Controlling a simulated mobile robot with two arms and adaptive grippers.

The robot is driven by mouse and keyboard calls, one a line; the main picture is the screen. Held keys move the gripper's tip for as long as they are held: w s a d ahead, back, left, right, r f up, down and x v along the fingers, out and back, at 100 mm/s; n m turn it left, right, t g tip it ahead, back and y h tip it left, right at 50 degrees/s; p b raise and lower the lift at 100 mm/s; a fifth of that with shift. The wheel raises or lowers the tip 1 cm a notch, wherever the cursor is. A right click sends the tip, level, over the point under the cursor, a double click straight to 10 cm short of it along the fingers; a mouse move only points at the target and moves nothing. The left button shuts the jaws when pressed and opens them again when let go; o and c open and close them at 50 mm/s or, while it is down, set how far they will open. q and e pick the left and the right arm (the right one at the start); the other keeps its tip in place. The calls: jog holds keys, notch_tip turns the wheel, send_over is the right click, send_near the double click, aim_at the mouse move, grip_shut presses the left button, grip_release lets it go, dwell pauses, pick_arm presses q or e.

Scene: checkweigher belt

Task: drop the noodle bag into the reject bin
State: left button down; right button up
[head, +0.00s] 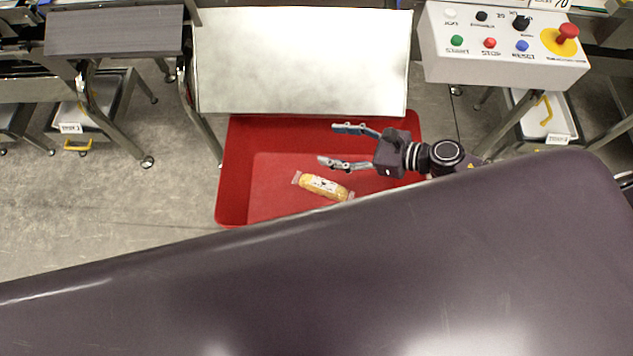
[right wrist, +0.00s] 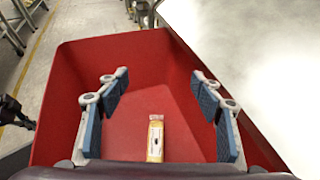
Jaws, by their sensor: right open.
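The noodle bag (head: 324,186) is a small yellow packet with clear ends and a white label. It lies inside the red reject bin (head: 233,165), on the bin floor. In the right wrist view the noodle bag (right wrist: 155,140) shows between and below my fingers, on the floor of the bin (right wrist: 60,95). My right gripper (head: 346,146) is over the bin, open and empty, with its two fingers apart. It also shows in the right wrist view (right wrist: 160,105), with blue pads spread wide. The bag is apart from the fingers. My left gripper is not in view.
A pale sloping chute plate (head: 300,60) ends above the bin's back edge. A control box (head: 500,50) with coloured buttons stands at the right. Steel legs flank the bin. Bare floor (head: 130,200) lies to the left.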

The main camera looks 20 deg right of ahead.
jog(key=v, duration=0.9)
jog(key=shift+s+d, duration=0.15)
jog(key=shift+s, duration=0.05)
jog(key=shift+r, duration=0.2)
